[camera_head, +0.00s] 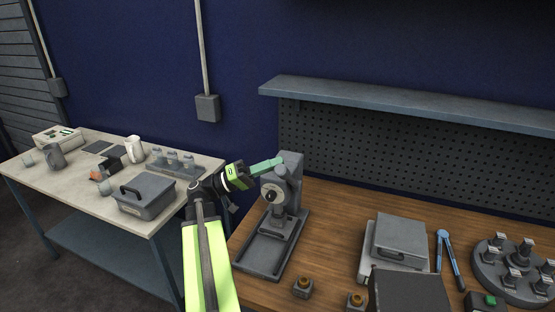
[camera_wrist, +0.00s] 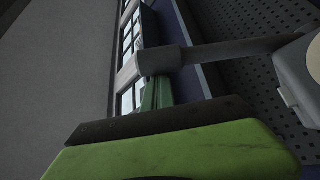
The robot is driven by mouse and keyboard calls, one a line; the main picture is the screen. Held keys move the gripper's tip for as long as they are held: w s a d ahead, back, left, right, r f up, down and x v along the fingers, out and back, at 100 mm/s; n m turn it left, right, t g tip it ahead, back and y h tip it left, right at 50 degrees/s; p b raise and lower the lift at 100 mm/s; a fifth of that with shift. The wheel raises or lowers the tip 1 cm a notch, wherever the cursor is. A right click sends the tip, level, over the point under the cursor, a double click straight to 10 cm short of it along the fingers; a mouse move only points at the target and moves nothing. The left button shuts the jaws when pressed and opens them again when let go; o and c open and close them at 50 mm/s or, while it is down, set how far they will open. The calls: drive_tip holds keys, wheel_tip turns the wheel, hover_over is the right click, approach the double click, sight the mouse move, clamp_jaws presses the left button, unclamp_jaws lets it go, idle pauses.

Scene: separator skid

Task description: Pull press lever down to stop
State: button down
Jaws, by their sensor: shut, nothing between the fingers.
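The grey press (camera_head: 288,168) stands on its base at the left end of the wooden bench, with a round dial-like part on its front. In the wrist view the press lever (camera_wrist: 225,50) is a grey bar running from a rounded grey body at the right to a thicker cylindrical grip (camera_wrist: 158,62). My gripper (camera_head: 278,162) is at the upper part of the press, its green fingers shut and empty. In the wrist view the fingertips (camera_wrist: 157,82) are right at the grip, which hides their ends; I cannot tell whether they touch. The lever is hard to pick out in the head view.
The wooden bench also holds a grey lidded box (camera_head: 400,238), blue-handled pliers (camera_head: 449,252), a round carousel (camera_head: 508,270) and small brass-topped blocks (camera_head: 303,287). A shelf (camera_head: 400,98) overhangs the pegboard. A pale table (camera_head: 75,180) with a grey toolbox (camera_head: 145,194) stands left.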

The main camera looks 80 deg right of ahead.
drive_tip(key=shift+r, duration=0.1)
drive_tip(key=d+r+p, duration=0.3)
drive_tip(key=r+p, duration=0.1)
drive_tip(key=f+b+v, duration=0.1)
drive_tip(key=b+v, duration=0.4)
drive_tip(key=v, duration=0.6)
drive_tip(key=shift+s+d+f, duration=0.2)
drive_tip(key=shift+s+d, duration=0.05)
drive_tip(key=shift+d, duration=0.05)
drive_tip(key=shift+w, duration=0.1)
